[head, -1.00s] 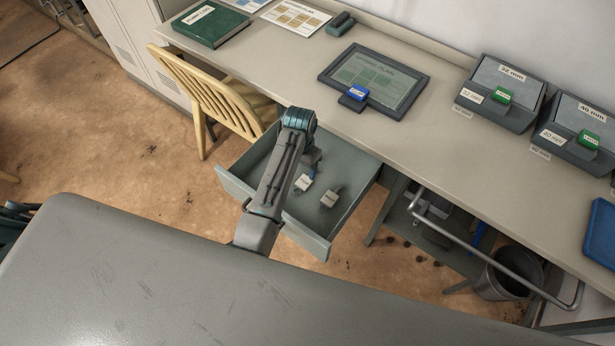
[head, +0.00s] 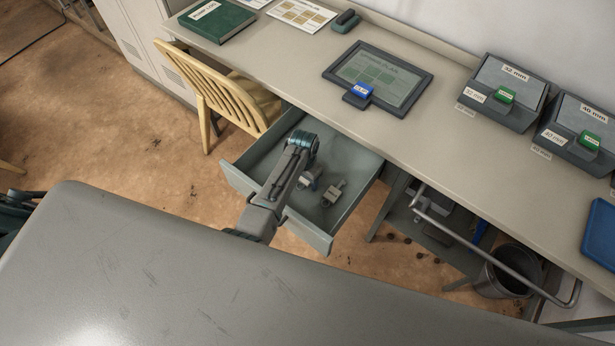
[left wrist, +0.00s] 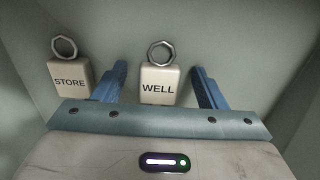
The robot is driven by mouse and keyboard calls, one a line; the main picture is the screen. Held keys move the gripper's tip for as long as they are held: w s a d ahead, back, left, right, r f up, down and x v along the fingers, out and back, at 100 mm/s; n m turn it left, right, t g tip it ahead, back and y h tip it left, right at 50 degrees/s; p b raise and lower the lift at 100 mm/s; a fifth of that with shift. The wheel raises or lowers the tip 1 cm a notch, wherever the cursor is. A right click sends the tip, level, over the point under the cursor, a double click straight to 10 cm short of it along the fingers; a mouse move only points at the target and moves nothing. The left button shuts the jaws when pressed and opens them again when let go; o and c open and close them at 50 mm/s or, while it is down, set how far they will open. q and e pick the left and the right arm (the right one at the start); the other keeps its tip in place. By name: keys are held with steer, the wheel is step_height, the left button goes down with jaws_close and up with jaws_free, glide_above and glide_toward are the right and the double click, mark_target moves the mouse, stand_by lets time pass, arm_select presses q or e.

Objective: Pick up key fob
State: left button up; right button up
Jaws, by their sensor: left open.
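Two pale key fobs with metal rings lie in the open grey drawer (head: 240,181). The fob marked STORE (left wrist: 70,80) lies outside the left finger. In the head view one fob (head: 331,195) shows beside my left gripper (head: 309,181); its label is not readable. The other is mostly hidden by the gripper. My right gripper is not in view.
The drawer walls stand close around my left gripper. A wooden chair (head: 222,92) stands left of the drawer. The desk above holds a tablet (head: 420,92), a green book (head: 215,22) and two grey boxes (head: 515,75). A bucket (head: 500,275) stands below at right.

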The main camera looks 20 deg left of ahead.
mark_target(304, 181)
arm_select(q)
steer(key=c, duration=1.1)
steer(key=shift+o, duration=0.2)
steer(key=shift+r, duration=0.1)
step_height(304, 181, up, 10)
steer(key=shift+b, duration=0.35)
